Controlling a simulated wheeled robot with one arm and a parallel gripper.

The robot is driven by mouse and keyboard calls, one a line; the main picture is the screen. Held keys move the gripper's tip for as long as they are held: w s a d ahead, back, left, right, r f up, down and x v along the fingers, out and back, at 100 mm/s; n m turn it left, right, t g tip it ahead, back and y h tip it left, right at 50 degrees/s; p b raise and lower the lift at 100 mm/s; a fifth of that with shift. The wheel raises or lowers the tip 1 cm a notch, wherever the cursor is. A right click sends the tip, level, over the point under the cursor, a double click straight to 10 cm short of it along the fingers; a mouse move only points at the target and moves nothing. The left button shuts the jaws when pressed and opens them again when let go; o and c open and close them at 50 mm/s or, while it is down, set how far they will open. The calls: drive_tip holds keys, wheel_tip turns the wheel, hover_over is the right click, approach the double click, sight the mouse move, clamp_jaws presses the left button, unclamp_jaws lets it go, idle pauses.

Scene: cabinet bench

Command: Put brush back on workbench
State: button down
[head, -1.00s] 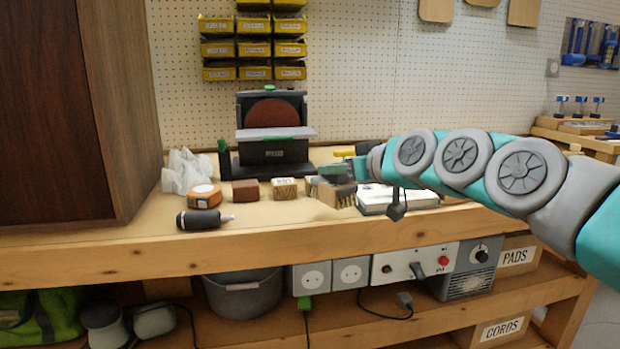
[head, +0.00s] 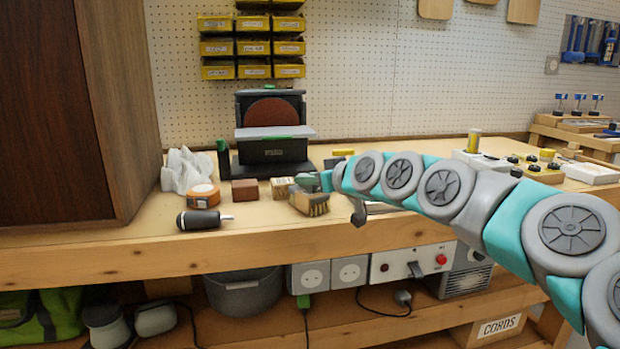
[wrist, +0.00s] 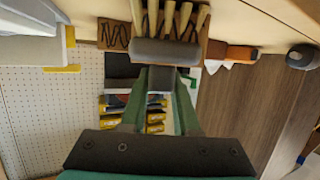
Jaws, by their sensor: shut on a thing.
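My gripper (head: 317,184) is shut on the brush from above. In the wrist view the gripper's green fingers (wrist: 163,82) close on a grey part of the brush (wrist: 165,52), with the bristles (wrist: 168,18) beyond it.
A disc sander (head: 273,135) stands behind. A tall wooden cabinet (head: 120,100) bounds the left.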

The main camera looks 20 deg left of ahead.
drive_tip(key=shift+f, duration=0.15)
drive_tip(key=c, duration=0.7)
unclamp_jaws()
drive_tip(key=shift+o, duration=0.2)
drive_tip(key=shift+r, duration=0.25)
drive_tip(key=b+v, duration=0.1)
drive_tip(key=v, duration=1.1)
drive_tip(key=shift+f, duration=0.15)
